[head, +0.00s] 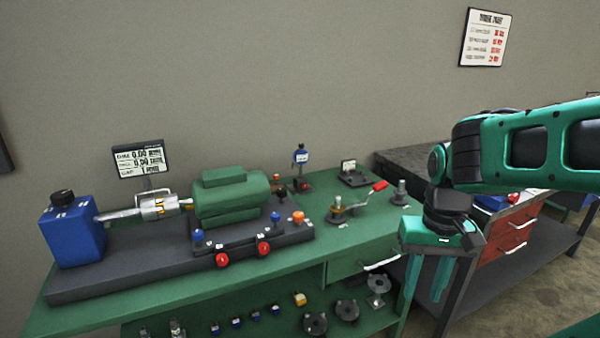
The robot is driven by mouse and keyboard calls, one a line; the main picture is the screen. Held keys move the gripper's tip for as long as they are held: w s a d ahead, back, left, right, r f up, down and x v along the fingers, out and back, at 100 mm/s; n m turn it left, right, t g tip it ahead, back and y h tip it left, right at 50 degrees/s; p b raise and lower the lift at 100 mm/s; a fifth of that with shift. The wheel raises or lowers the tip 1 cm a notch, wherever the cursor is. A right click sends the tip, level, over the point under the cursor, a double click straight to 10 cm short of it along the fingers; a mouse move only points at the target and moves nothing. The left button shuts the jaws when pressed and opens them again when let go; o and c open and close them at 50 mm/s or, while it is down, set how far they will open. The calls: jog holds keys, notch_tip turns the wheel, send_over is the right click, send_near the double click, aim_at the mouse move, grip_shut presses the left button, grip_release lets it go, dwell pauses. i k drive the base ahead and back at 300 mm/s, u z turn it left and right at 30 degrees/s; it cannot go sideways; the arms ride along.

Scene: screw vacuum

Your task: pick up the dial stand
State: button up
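A small upright stand (301,160) with a blue head on a thin post and a dark red base stands at the back of the green bench (330,178); I take it to be the dial stand. It is small in the picture, so its details are hard to make out. My gripper (425,278) points down near the bench's right front corner, to the right of and nearer than the stand. Its two green fingers are apart, with nothing seen between them.
A machine with a blue box (73,231) and a green housing (232,198) fills the bench's left side. A red-handled crank (350,204), a dark tray (354,178) and a grey post (400,193) stand to the right. Several parts lie on the lower shelf.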

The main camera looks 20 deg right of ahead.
aim_at(300, 156)
jog(key=u, duration=1.55)
jog(key=k, duration=1.15)
jog(key=z, duration=1.55)
jog(key=i, duration=1.25)
jog(key=z, duration=0.05)
